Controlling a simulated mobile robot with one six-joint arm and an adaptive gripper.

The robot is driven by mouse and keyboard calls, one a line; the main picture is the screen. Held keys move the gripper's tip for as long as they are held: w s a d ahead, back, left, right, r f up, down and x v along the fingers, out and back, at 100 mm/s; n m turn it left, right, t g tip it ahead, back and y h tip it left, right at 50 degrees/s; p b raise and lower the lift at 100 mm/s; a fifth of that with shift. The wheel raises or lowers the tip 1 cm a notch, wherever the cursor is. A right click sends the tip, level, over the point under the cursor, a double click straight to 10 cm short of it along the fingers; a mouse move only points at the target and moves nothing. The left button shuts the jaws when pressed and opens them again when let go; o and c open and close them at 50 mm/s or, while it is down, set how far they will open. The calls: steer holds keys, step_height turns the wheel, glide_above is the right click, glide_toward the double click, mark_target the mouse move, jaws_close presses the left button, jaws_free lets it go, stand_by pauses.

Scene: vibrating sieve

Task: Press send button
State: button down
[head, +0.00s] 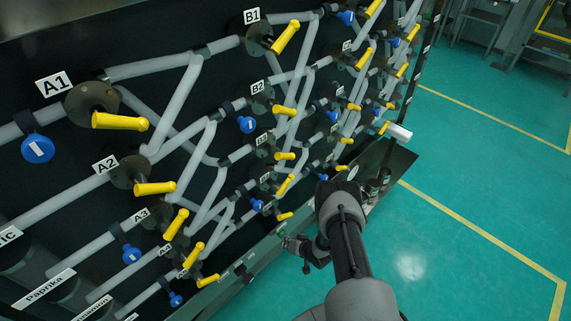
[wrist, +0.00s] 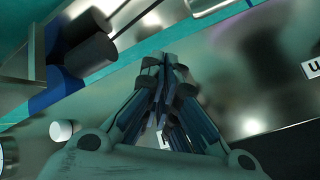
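My gripper (head: 290,243) is low in front of the lower ledge of the pipe panel in the head view, small and dark. In the wrist view my gripper (wrist: 166,64) has its fingers drawn together at the tips, with nothing seen held. A short white knob-like cylinder (wrist: 62,130) stands on a metal surface left of the fingers. I cannot tell whether it is the send button. No button marked send can be read in either view. The surface straight behind the fingers is partly hidden by them.
The dark panel carries grey pipes, yellow-handled valves (head: 120,121) and blue valves (head: 38,148). Its metal ledge (head: 262,247) runs along the bottom. A dark cylinder (wrist: 88,42) is at upper left in the wrist view. Green floor (head: 470,180) is clear to the right.

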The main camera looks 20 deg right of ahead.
steer(key=shift+w, duration=0.1)
steer(key=s+d, duration=0.2)
steer(key=s, duration=0.4)
steer(key=shift+p, duration=0.3)
stand_by(0.6)
